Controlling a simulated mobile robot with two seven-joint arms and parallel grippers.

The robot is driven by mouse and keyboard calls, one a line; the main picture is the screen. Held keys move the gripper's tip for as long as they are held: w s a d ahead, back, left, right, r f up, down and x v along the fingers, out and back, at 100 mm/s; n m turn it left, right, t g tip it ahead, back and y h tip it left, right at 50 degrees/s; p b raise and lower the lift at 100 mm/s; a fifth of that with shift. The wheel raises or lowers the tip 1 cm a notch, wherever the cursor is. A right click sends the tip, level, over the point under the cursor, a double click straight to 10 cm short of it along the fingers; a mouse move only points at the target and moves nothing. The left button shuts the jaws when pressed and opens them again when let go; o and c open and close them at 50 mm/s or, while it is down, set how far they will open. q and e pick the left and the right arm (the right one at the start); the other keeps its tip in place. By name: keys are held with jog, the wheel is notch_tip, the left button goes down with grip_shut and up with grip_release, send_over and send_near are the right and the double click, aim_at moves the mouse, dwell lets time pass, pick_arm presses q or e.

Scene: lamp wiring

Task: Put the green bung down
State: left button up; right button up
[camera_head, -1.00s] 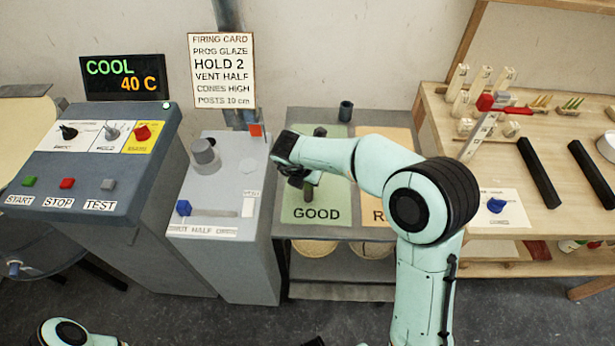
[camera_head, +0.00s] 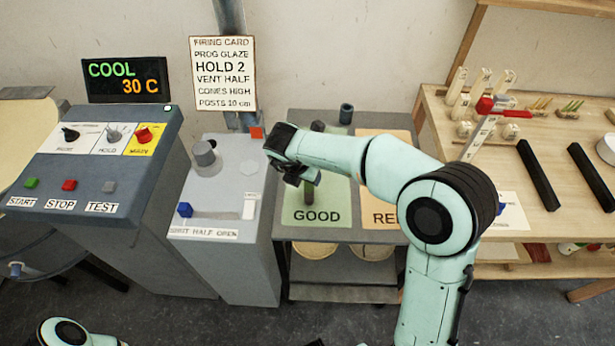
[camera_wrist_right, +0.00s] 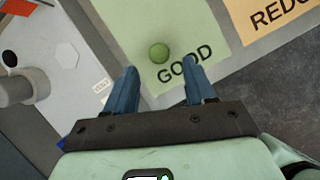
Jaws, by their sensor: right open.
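A grey pedestal (camera_head: 225,205) with a knob and slider stands left of the mat. A tan mat (camera_head: 383,150) lies on its right. A small dark cup (camera_head: 346,113) stands at the back. The control console (camera_head: 95,165) reads COOL 30 C.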

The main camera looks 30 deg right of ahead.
jog(key=v, duration=0.7)
jog(key=shift+p, duration=0.35)
